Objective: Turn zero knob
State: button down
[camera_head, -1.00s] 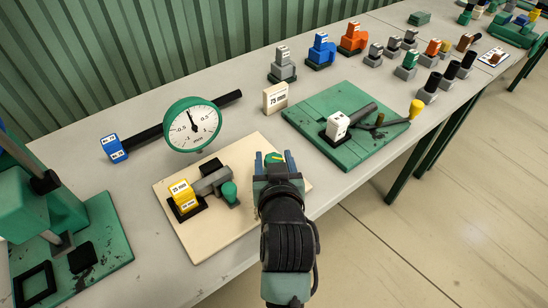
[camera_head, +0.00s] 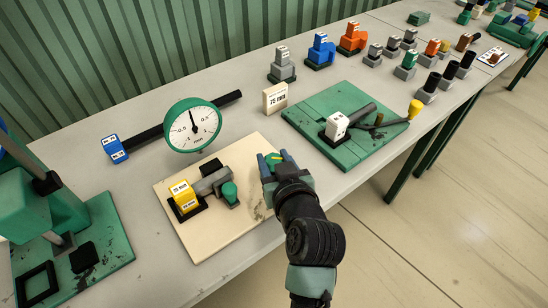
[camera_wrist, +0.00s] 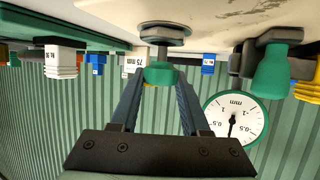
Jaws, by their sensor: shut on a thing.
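The zero knob, a small green knob with a yellow mark, sits at the right side of the cream board (camera_head: 222,240). My gripper (camera_head: 275,160) has its two blue fingers around it. In the wrist view the green knob (camera_wrist: 160,73) sits under a grey disc, between the fingertips of my gripper (camera_wrist: 158,78), which is shut on it. The round dial gauge (camera_head: 193,126) has a green rim and a black needle pointing nearly straight up. The gauge also shows upside down in the wrist view (camera_wrist: 232,120).
A yellow 25 mm block (camera_head: 182,194) and another green knob (camera_head: 229,191) are left of my gripper. A green board with a white block (camera_head: 337,126) lies to the right. A 75 mm sign (camera_head: 275,97) stands behind. The table's front edge is close.

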jog(key=shift+c, duration=1.9)
grip_release()
jog(key=shift+s, duration=0.1)
jog(key=v, duration=1.2)
jog(key=shift+s+d, duration=0.15)
jog(key=shift+s, duration=0.25)
jog(key=shift+r, duration=0.1)
jog(key=w+r+m+t+h+p, duration=0.1)
jog(key=w+r+t+p, duration=0.2)
jog(key=r, duration=1)
jog(key=w+r+t+p, duration=0.2)
jog(key=w+r+t, duration=0.15)
jog(key=r, duration=0.95)
jog(key=s+a+r+t+h+p, duration=0.1)
jog(key=s+r+t, duration=0.3)
jog(key=r, duration=0.9)
jog(key=s+a+r+m+t+h+p, duration=0.1)
jog(key=s+a+r+t+p, duration=0.1)
jog(key=r, duration=1.2)
jog(key=s+t+p, duration=0.1)
jog(key=s+t, duration=0.1)
jog(key=shift+s+a+m, duration=0.25)
jog(key=shift+s+m, duration=0.05)
